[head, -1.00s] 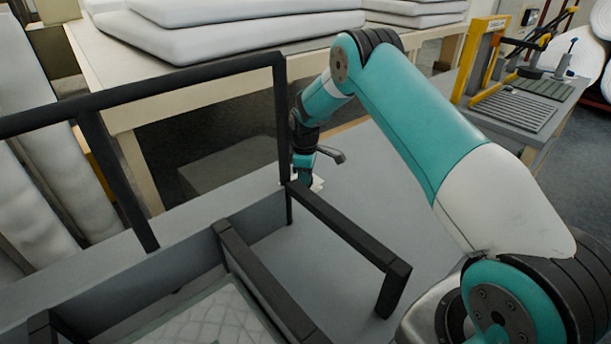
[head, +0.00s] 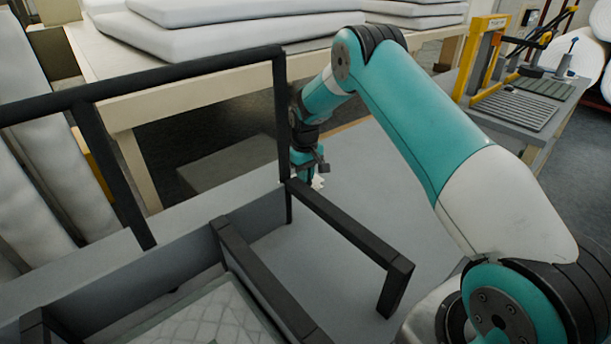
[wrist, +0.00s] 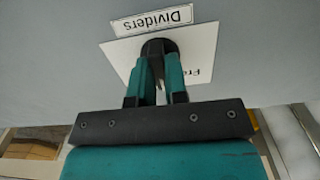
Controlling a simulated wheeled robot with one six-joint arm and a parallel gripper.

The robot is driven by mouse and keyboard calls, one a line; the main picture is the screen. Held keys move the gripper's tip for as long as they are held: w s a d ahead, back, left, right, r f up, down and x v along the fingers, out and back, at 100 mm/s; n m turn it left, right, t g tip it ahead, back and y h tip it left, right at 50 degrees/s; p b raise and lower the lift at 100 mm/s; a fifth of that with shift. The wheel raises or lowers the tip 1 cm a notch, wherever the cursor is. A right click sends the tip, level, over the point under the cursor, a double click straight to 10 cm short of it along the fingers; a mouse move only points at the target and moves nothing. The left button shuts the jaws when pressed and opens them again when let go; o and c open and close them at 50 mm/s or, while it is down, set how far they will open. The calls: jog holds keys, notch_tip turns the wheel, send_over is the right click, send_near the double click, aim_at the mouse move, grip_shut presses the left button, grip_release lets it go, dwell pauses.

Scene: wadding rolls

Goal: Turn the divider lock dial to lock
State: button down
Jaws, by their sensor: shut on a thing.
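In the wrist view the divider lock dial (wrist: 158,47) is a dark round knob on a white plate (wrist: 198,55) fixed to a grey panel. A "Dividers" label (wrist: 153,20) sits beside the plate, and part of a word starting "Fr" shows on the plate. My gripper (wrist: 159,68) is shut on the dial, with its teal fingers on either side of it. The fingers hide much of the dial, and I cannot read where it points. In the head view my gripper (head: 308,180) is small, beyond the dark frame post, and the dial is hidden.
A black rail frame (head: 285,120) stands just left of my gripper, with a low bar (head: 345,225) in front. A cream table (head: 120,75) with white wadding slabs (head: 230,35) is behind. A grey bench (head: 535,110) with a yellow press stands at right.

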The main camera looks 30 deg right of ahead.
jog(key=m, duration=0.3)
jog(key=shift+m, duration=0.4)
jog(key=shift+m+b, duration=0.3)
jog(key=shift+m, duration=1.6)
jog(key=c, duration=1.1)
grip_release()
jog(key=shift+c, duration=0.2)
notch_tip(320, 180, up, 18)
jog(key=shift+f+b, duration=0.25)
jog(key=shift+b, duration=0.15)
